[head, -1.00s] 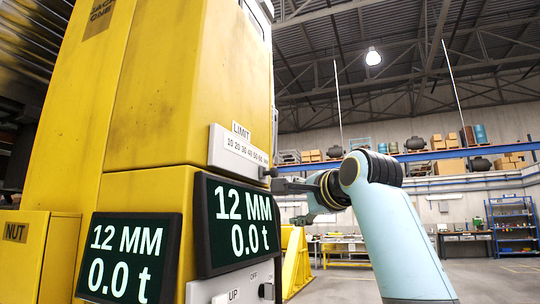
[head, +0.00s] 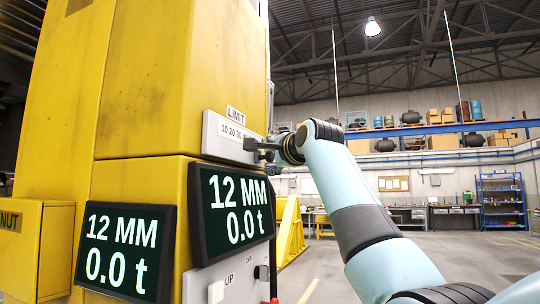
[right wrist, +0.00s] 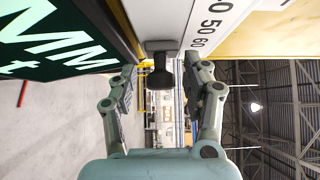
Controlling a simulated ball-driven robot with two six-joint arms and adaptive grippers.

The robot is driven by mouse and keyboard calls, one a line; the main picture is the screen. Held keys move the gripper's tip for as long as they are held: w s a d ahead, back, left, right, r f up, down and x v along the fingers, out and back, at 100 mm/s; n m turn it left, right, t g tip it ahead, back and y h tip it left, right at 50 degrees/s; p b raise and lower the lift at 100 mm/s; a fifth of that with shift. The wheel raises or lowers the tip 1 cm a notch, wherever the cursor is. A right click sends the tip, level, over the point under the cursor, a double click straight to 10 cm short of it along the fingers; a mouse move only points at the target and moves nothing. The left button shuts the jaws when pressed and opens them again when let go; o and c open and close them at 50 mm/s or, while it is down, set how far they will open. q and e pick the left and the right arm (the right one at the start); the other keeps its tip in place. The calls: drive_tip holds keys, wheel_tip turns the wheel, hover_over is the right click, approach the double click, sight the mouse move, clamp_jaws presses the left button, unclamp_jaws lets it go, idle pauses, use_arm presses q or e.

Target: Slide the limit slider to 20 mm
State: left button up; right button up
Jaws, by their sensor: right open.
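The limit panel (head: 225,142) is a white plate on the yellow jack column, with a printed scale and a LIMIT label above it. In the right wrist view, a dark slider knob (right wrist: 161,68) stands out near the 60 end of the scale. My right gripper (head: 262,150) is at the panel's right end in the head view. In the right wrist view its two fingers (right wrist: 160,78) are open, one on each side of the knob, with visible gaps. In the head view the gripper hides the knob's details. My left gripper is not in view.
Two dark displays (head: 236,208) and (head: 124,250) read 12 MM and 0.0 t below the panel. A lower white panel (head: 235,275) has an UP control. A yellow frame (head: 291,230) stands behind. Open floor lies to the right.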

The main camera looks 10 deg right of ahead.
drive_tip(key=shift+c, duration=0.2)
drive_tip(key=shift+a, duration=0.1)
clamp_jaws()
drive_tip(key=shift+f, duration=0.1)
